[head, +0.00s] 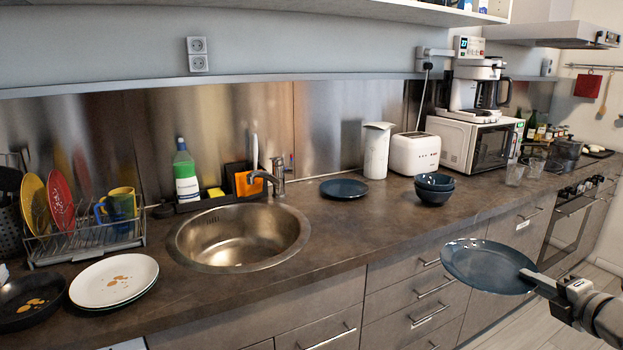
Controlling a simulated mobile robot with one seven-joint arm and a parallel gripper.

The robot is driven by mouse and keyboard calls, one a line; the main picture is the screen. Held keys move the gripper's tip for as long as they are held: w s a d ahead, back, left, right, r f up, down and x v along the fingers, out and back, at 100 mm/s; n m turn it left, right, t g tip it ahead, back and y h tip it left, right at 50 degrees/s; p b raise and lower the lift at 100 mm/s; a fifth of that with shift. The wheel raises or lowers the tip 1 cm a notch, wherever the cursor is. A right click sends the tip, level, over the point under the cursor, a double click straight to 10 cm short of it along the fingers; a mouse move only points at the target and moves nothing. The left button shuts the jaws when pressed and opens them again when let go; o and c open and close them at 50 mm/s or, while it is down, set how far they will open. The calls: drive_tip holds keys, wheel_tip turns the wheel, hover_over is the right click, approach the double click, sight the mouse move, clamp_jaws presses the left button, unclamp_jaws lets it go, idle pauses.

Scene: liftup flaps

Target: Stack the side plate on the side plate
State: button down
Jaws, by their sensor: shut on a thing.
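A dark blue side plate (487,266) is held by its right rim in my gripper (535,277). My gripper is shut on it at the lower right of the head view. The held plate is roughly level and in front of the counter's front edge, apart from it. Another dark blue side plate (344,189) lies flat on the counter, right of the sink and left of the white jug. My gripper is well to the right of that plate and nearer to me.
Dark blue bowls (434,188) stand stacked on the counter between the two blue plates. A white jug (376,151) and toaster (414,153) stand behind. The sink (241,237) is left, with stained white plates (114,280) beyond it. Counter in front of the lying plate is clear.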

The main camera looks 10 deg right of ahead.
sight(470, 283)
drive_tip(key=w+a+f+n+y, duration=0.1)
drive_tip(key=w+a, duration=0.1)
drive_tip(key=a, duration=0.1)
drive_tip(key=w+a+f+n+y, duration=0.1)
drive_tip(key=w+a, duration=0.1)
drive_tip(key=a, duration=0.1)
drive_tip(key=w+a+f+n+y, duration=0.1)
drive_tip(key=w+a+y, duration=0.1)
drive_tip(key=a, duration=0.1)
drive_tip(key=shift+w+a+f, duration=0.2)
drive_tip(key=shift+f, duration=0.05)
drive_tip(key=w+a+f+n+g+y, duration=0.25)
drive_tip(key=a+n+y, duration=0.25)
drive_tip(key=a, duration=1)
drive_tip(key=w+a+f+n+g+y, duration=0.2)
drive_tip(key=a+f+n+g+y, duration=0.25)
drive_tip(key=a, duration=1.15)
wheel_tip(470, 283, up, 8)
drive_tip(key=t+p, duration=0.1)
drive_tip(key=p, duration=1.3)
drive_tip(key=shift+d+r, duration=0.2)
drive_tip(key=shift+d, duration=0.25)
drive_tip(key=shift+f+m, duration=0.1)
drive_tip(key=shift+m, duration=0.15)
